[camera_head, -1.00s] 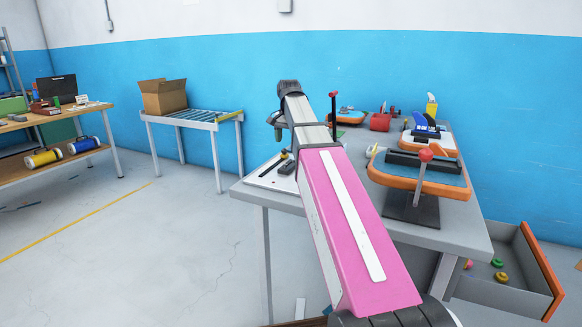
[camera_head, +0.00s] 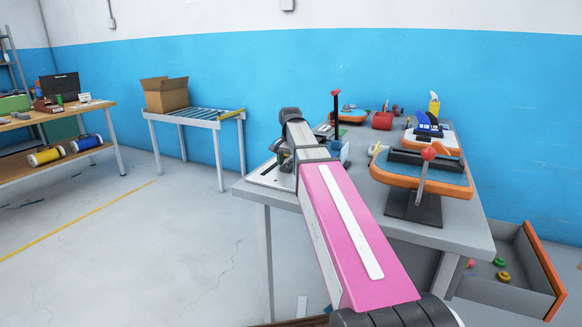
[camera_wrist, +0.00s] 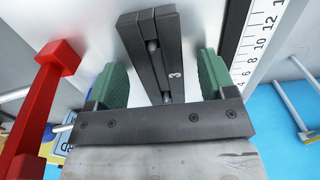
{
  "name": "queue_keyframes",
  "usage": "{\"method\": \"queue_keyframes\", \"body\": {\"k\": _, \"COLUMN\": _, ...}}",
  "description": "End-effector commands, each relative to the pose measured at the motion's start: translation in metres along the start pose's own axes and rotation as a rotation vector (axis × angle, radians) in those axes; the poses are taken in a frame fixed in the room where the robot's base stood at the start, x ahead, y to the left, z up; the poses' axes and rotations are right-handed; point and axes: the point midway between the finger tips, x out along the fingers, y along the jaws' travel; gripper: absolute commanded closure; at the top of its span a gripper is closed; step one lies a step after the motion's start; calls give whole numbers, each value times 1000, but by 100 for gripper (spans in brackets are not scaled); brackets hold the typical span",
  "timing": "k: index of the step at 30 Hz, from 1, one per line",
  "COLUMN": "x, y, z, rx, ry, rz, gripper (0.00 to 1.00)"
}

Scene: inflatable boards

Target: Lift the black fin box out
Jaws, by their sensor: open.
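My gripper (camera_wrist: 162,80) is open, with one green-padded finger on each side of the box. Gaps show between the pads and the box, so it is not gripped. In the head view, my arm and wrist hide the gripper and most of the area around the box.
A red post or lever (camera_wrist: 48,80) rises close on the left in the wrist view; a ruler (camera_wrist: 258,35) lies on the right. In the head view, an orange-edged board (camera_head: 440,185) with a red-knobbed lever (camera_head: 428,153) is right of my arm on the grey table (camera_head: 440,236).

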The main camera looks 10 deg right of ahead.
Motion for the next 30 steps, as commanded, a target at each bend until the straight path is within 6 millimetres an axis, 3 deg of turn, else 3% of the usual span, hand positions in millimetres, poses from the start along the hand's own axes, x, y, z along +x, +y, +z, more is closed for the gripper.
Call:
{"method": "queue_keyframes", "body": {"k": 6, "x": 1, "y": 0, "z": 0, "rx": 0, "ry": 0, "rz": 0, "gripper": 23}}
{"method": "queue_keyframes", "body": {"k": 12, "x": 1, "y": 0, "z": 0, "rx": 0, "ry": 0, "rz": 0, "gripper": 79}}
{"method": "queue_keyframes", "body": {"k": 23, "x": -1, "y": 0, "z": 0, "rx": 0, "ry": 0, "rz": 0, "gripper": 79}}
{"method": "queue_keyframes", "body": {"k": 30, "x": -18, "y": 0, "z": -1, "rx": 0, "ry": 1, "rz": -1, "gripper": 79}}
